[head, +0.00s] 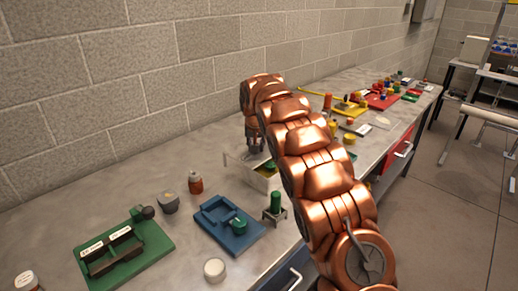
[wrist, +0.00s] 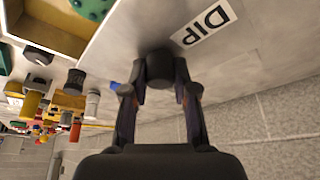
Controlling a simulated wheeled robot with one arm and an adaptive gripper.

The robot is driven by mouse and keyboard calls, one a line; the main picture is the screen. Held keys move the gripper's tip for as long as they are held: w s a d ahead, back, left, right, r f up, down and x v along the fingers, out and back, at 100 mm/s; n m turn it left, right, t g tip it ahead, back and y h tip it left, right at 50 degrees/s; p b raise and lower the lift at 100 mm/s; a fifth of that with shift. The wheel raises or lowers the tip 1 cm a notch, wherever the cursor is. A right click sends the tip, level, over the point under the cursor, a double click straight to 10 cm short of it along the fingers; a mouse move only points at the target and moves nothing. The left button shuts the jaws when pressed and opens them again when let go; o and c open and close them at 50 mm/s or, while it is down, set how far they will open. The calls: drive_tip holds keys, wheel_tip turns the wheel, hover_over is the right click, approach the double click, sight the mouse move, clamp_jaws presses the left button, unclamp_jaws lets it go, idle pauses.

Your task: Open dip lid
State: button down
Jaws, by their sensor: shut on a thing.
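The DIP lid (wrist: 225,55) is a pale panel with a black-on-white "DIP" label (wrist: 205,25) in the wrist view. My gripper (wrist: 160,92) is shut on the lid's dark round knob (wrist: 160,68), below the label in that view. In the head view my gripper (head: 253,142) is at the pale box (head: 262,181) near the middle of the bench. A green thing (wrist: 93,6) shows inside the box beside the lid, so part of the box is uncovered. The lid's exact tilt is hard to tell, and my arm hides the box's right side.
A blue tray (head: 215,222), a green fixture (head: 150,250), an orange bottle (head: 195,182) and a green cylinder in a stand (head: 275,203) are on the near bench. Yellow and red trays (head: 382,101) lie farther along. A block wall (head: 120,90) runs behind.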

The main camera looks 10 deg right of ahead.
sight(248, 155)
drive_tip(key=shift+w+a+p, duration=0.25)
drive_tip(key=shift+w+a, duration=0.25)
drive_tip(key=shift+w, duration=0.4)
drive_tip(key=shift+w+a+p, duration=0.2)
drive_tip(key=shift+w+a, duration=0.25)
drive_tip(key=shift+w, duration=0.4)
drive_tip(key=c, duration=0.9)
unclamp_jaws()
drive_tip(key=shift+s+r, duration=0.1)
drive_tip(key=v, duration=1.1)
drive_tip(key=shift+s+r, duration=0.25)
drive_tip(key=shift+r, duration=0.1)
drive_tip(key=shift+a, duration=0.1)
